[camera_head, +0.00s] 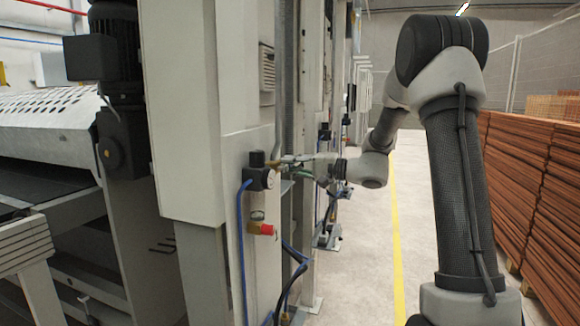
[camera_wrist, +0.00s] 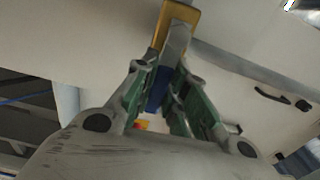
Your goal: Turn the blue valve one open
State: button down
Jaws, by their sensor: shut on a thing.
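My gripper (camera_head: 284,163) reaches left to the grey machine column in the head view, beside a black regulator with a gauge (camera_head: 262,178). In the wrist view, my gripper (camera_wrist: 166,72) has its green-padded fingers closed around the blue valve handle (camera_wrist: 157,90). A brass-coloured fitting (camera_wrist: 181,12) shows just beyond the fingertips. The fingers hide part of the handle. In the head view the blue handle cannot be made out.
A red-capped fitting (camera_head: 266,229) sits below the regulator, and a blue hose (camera_head: 240,250) hangs down the column. Stacked brown boards (camera_head: 540,190) stand at the right. The floor aisle with a yellow line (camera_head: 397,250) is clear.

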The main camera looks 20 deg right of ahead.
jog(key=c, duration=1.4)
grip_release()
jog(key=shift+s+d, duration=0.1)
jog(key=v, duration=1.1)
jog(key=shift+s+d, duration=0.2)
jog(key=shift+d, duration=0.15)
